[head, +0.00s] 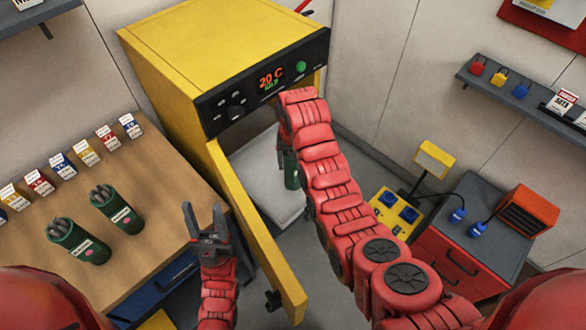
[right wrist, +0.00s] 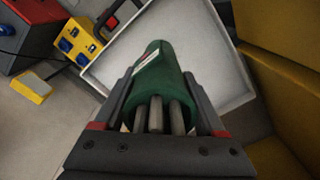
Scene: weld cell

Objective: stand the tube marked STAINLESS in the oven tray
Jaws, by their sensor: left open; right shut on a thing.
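A green tube (head: 291,172) with grey rods inside is held by my right gripper (right wrist: 162,98); it fills the middle of the right wrist view (right wrist: 158,72). Its label is turned away and cannot be read. In the head view my right arm partly hides the tube and gripper. My left gripper (head: 203,212) is open and empty, near the bench edge.
The oven door (head: 258,238) hangs open between my arms. Two more green tubes (head: 78,243) (head: 118,210) with rods stand on the wooden bench (head: 150,165), among several labelled boxes. A red cabinet (head: 455,255) and a yellow socket box (head: 393,212) stand right.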

